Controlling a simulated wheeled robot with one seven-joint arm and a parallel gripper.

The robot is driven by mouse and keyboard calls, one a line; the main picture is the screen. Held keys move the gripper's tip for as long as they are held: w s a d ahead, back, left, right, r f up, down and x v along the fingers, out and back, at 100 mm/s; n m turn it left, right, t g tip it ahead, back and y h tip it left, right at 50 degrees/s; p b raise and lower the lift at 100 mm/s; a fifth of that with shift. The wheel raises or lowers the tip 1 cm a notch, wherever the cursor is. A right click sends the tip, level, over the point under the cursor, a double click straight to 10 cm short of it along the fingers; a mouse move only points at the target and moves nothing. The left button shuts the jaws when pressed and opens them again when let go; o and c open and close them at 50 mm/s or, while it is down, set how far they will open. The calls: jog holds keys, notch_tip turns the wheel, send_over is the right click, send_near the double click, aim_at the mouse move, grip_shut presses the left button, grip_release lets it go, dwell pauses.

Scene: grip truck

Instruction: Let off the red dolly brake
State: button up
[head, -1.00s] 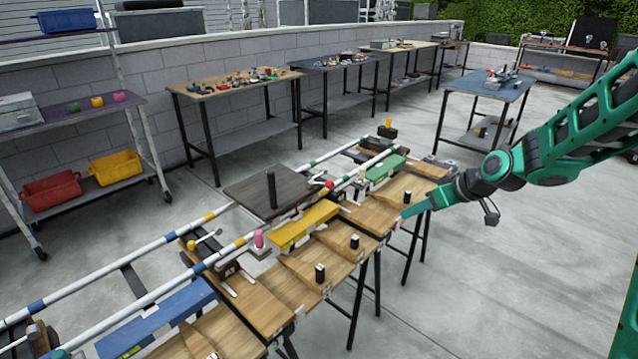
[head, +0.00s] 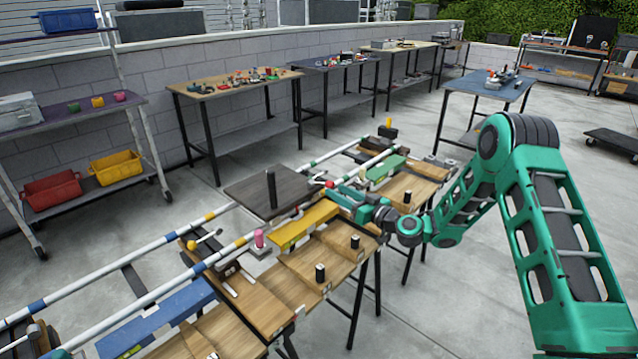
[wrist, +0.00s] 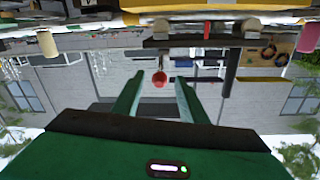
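The red knob of the dolly brake (head: 329,184) is on a short lever at the right side of the dark dolly platform (head: 245,192), which rests on the rails. In the wrist view the red knob (wrist: 160,80) appears just ahead of and between my fingertips. My gripper (head: 338,189) reaches in from the right, low over the near rail. In the wrist view the two green fingers of my gripper (wrist: 157,88) are spread apart with nothing between them farther back. I cannot tell whether the fingertips touch the knob.
A yellow beam (head: 303,222) and a green beam (head: 383,170) lie near the platform. A yellow knob (head: 192,245) and a pink cylinder (head: 259,239) stand to the left. A black post (head: 271,190) rises from the platform. Open floor lies to the right.

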aim_at(320, 184)
jog(key=x, duration=1)
jog(key=shift+w+a, duration=0.15)
jog(key=shift+a, duration=0.05)
grip_shut()
jog(key=shift+d, duration=0.25)
